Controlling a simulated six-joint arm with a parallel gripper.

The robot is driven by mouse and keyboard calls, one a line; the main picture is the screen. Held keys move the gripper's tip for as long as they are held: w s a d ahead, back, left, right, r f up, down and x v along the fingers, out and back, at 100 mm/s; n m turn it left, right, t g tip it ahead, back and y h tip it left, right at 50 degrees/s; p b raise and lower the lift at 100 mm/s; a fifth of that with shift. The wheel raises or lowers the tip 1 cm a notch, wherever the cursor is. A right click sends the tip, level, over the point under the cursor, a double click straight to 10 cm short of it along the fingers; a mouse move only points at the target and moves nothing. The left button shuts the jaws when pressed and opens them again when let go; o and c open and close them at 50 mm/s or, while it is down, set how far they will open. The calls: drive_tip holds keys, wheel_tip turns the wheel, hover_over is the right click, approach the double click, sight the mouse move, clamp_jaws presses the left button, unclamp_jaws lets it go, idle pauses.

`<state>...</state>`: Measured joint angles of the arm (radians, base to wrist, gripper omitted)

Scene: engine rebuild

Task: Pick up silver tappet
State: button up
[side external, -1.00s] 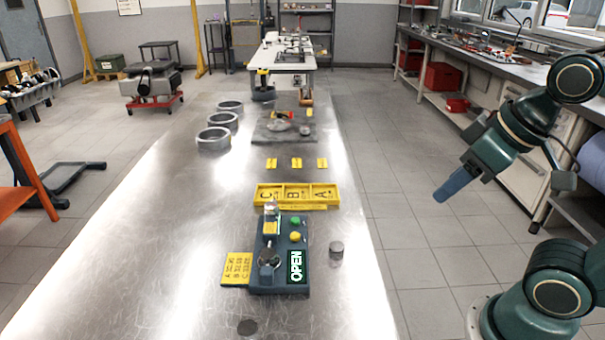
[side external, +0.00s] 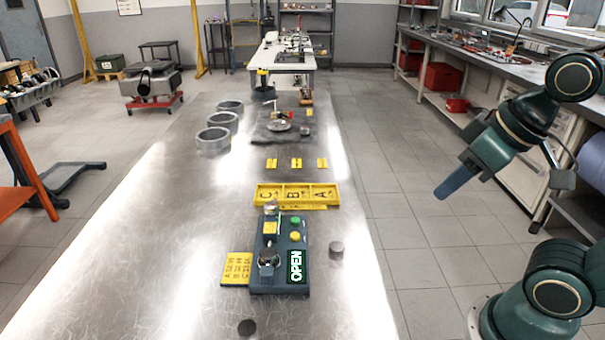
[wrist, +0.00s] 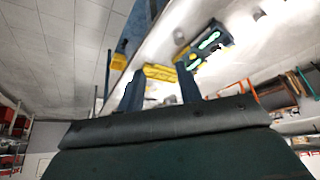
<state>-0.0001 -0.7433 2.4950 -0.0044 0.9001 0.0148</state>
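A short silver-grey cylinder, the silver tappet (side external: 336,249), stands on the metal table just right of the gauge box (side external: 279,282), whose display reads OPEN. A darker short cylinder (side external: 247,327) sits near the table's front edge; I cannot tell whether it is also a tappet. My gripper (side external: 442,192) hangs in the air right of the table, well away from the tappet, its blue fingers pointing down and left. In the wrist view my gripper (wrist: 160,72) has its two fingers apart with nothing held between them. A small grey cylinder (wrist: 180,36) shows beyond them near the box.
A yellow tray (side external: 297,206) marked C, B, A lies behind the box, and a yellow label plate (side external: 236,268) lies left of it. Several metal rings (side external: 213,139) and a dark mat (side external: 270,137) with parts are farther back. The table's right front is clear.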

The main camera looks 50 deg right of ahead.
drive_tip(key=w+a+r+m+g+y, duration=0.1)
drive_tip(key=w+a+m, duration=0.25)
drive_tip(key=w, duration=0.25)
drive_tip(key=w+a+m+g+y, duration=0.1)
drive_tip(key=w+a+m, duration=0.1)
drive_tip(key=w+m, duration=0.35)
drive_tip(key=w+a+f+m+g+y, duration=0.1)
drive_tip(key=w+a+f+m, duration=0.2)
drive_tip(key=w, duration=0.3)
drive_tip(key=w+a+f+m+g+y, duration=0.1)
drive_tip(key=w+a+f+m+g, duration=0.1)
drive_tip(key=w+m, duration=0.4)
drive_tip(key=shift+w+a+f+g, duration=0.3)
drive_tip(key=shift+w+a+f, duration=0.1)
drive_tip(key=shift+a+f, duration=0.4)
drive_tip(key=shift+d+f, duration=0.1)
hover_over(269, 253)
drive_tip(key=d, duration=0.2)
drive_tip(key=shift+d+f, duration=0.2)
drive_tip(key=shift+f, duration=3.75)
drive_tip(key=shift+y, duration=0.3)
drive_tip(key=shift+x, duration=2.6)
